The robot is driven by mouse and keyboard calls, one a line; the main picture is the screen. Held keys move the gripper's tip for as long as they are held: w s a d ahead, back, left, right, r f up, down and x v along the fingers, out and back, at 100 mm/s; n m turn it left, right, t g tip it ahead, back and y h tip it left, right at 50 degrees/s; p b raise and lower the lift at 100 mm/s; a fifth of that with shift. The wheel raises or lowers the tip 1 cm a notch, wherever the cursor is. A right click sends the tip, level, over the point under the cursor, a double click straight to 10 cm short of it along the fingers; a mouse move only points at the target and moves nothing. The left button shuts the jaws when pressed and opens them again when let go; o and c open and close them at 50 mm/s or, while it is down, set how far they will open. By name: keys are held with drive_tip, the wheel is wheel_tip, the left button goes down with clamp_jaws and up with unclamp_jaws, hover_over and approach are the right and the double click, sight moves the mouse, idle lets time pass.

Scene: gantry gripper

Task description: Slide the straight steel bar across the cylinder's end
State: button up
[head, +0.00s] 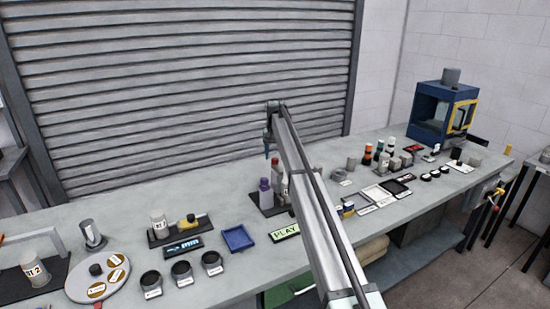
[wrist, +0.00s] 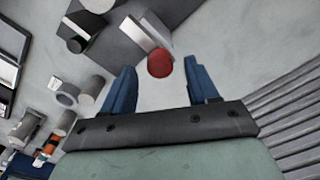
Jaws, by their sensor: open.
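My gripper (wrist: 160,66) is open in the wrist view, with its two blue fingers apart. A round red top (wrist: 159,64) shows in the gap between the fingertips; I cannot tell its depth below them. Just beyond it is a pale, straight-edged metallic piece (wrist: 138,34), which may be the steel bar. A grey cylinder (wrist: 92,86) lies left of the left finger, and I cannot tell whether it is the task's cylinder. My arm hides part of this area.
A blue tray (head: 238,238) and several dark round cups (head: 181,273) stand left of my arm. Small bottles (head: 367,155), trays and a blue machine (head: 440,112) stand right. The ribbed shutter (head: 180,80) closes off the back. Bare bench (head: 130,205) lies behind the left items.

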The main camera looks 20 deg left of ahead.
drive_tip(key=shift+f, duration=0.8)
drive_tip(key=shift+c, duration=0.4)
clamp_jaws()
